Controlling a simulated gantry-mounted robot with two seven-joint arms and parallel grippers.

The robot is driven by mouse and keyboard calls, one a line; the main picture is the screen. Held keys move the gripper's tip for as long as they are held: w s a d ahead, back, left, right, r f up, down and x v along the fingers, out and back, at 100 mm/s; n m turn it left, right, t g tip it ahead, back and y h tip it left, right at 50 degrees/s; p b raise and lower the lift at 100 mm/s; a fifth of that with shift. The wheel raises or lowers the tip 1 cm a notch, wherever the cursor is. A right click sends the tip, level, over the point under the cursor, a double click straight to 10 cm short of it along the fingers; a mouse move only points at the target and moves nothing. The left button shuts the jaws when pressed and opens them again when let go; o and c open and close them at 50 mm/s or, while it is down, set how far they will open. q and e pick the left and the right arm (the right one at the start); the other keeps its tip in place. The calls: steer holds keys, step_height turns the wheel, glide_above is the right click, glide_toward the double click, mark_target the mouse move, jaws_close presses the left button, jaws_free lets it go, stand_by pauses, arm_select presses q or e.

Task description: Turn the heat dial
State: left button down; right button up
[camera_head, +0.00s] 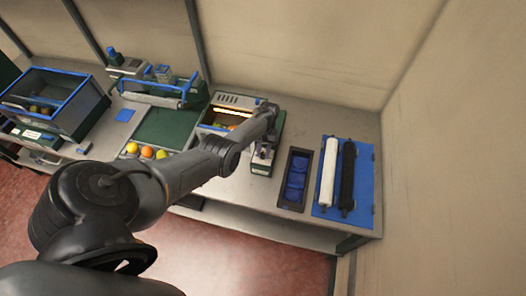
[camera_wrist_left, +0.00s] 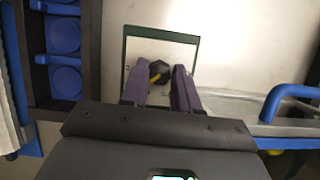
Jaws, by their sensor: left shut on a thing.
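The heat dial (camera_wrist_left: 159,72) is a black knob with a yellow mark on a pale panel (camera_wrist_left: 182,48) with a dark green frame, seen in the left wrist view. My left gripper (camera_wrist_left: 160,76) has its two purple fingers on either side of the dial and is shut on it. In the head view my left gripper (camera_head: 264,150) is at the front right of the heater unit (camera_head: 231,100), which has a glowing orange bar. The gripper hides the dial there. My right gripper is in neither view.
A dark tray with blue cups (camera_head: 296,178) stands right of the heater. A blue mat (camera_head: 365,190) bears a white and a black roll.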

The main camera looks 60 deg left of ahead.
arm_select(q)
steer(key=m, duration=0.2)
steer(key=m+g+y, duration=0.1)
steer(key=m, duration=0.1)
steer(key=shift+w+d+m+y+p, duration=0.1)
steer(key=shift+m+y+p, duration=0.2)
steer(key=shift+d+m+y+p, duration=0.1)
steer(key=shift+m+y+p, duration=0.55)
steer(key=shift+m, duration=1.35)
steer(key=shift+f, duration=0.1)
steer(key=c, duration=0.9)
jaws_free()
steer(key=shift+w+r, duration=0.2)
steer(key=shift+r, duration=0.35)
steer(key=p+v, duration=0.1)
steer(key=v, duration=0.8)
steer(key=shift+w+d+r, duration=0.15)
steer(key=shift+r, duration=0.2)
